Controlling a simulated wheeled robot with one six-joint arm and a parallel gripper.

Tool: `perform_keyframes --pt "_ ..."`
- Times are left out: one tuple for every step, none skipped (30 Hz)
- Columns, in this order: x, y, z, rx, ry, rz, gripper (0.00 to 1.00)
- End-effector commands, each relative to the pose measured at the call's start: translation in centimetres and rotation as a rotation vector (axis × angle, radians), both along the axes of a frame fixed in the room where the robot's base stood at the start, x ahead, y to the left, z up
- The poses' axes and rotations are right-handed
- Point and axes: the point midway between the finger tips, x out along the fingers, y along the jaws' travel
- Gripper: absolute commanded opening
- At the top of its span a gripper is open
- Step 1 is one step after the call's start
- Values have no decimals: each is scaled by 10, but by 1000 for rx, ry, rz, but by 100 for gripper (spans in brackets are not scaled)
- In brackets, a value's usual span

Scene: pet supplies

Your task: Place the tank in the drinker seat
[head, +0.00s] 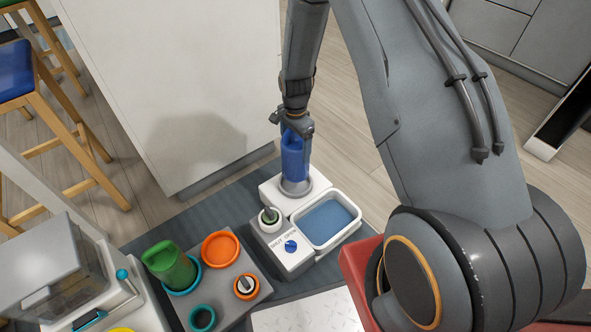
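The blue tank (293,158) stands upright at the back of the white drinker (318,181). Its lower end is at the round grey seat (297,188); I cannot tell whether it is fully seated or just above. My gripper (293,127) is at the top of the tank from above, with a finger on either side, and looks shut on it. The drinker's water basin (328,222) is in front of the seat, to the right. The far side of the tank and the finger contact are hidden.
To the left are a green scoop-like container (170,265), an orange bowl (221,248) and a clear-lidded bin (60,275). A white cabinet (180,80) rises behind.

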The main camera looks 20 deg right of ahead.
Motion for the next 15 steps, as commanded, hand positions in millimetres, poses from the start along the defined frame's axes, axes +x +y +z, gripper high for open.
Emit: perform_keyframes --pt "0 0 -13 0 3 0 50" --pt "0 0 -19 0 3 0 50" --pt "0 0 -26 0 2 1 50" --pt "0 0 -30 1 1 1 50" --pt "0 0 -34 0 1 1 50" --pt "0 0 -37 0 1 1 50" --pt "0 0 -39 0 0 1 50" --pt "0 0 -41 0 1 1 50" --pt "0 0 -45 0 1 1 50" --pt "0 0 -48 1 1 1 50" --pt "0 0 -51 0 2 1 50" --pt "0 0 -57 0 2 2 50" --pt "0 0 -62 0 2 2 50" --pt "0 0 -66 0 1 2 50" --pt "0 0 -71 0 1 2 50"
